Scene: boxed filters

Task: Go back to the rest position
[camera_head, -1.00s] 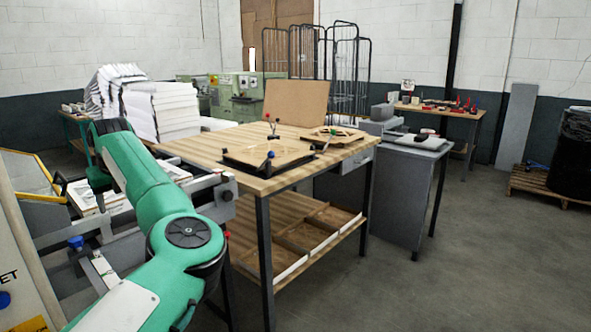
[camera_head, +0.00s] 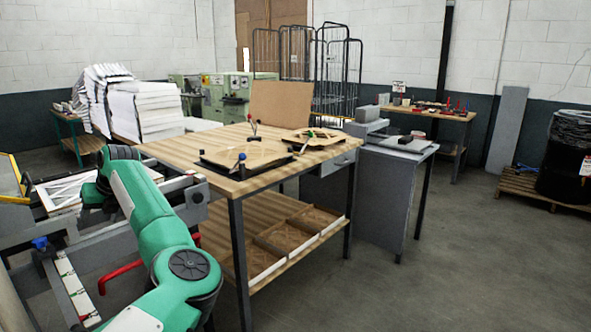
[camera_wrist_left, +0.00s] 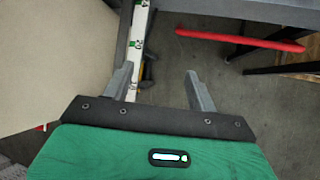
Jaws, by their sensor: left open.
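My left arm (camera_head: 150,215) is green with black joints and comes in from the lower left in the head view. Its gripper is not clearly visible there. In the left wrist view my left gripper (camera_wrist_left: 160,90) is open, with two grey fingers apart and nothing between them. Below the fingers there is grey floor. My right gripper is in neither view.
A wooden workbench (camera_head: 165,150) with a lower shelf stands just right of my left arm. A grey frame with a red bar (camera_head: 120,272) is close at left; the red bar (camera_wrist_left: 240,38) also shows in the wrist view. Open floor (camera_head: 450,270) lies at right.

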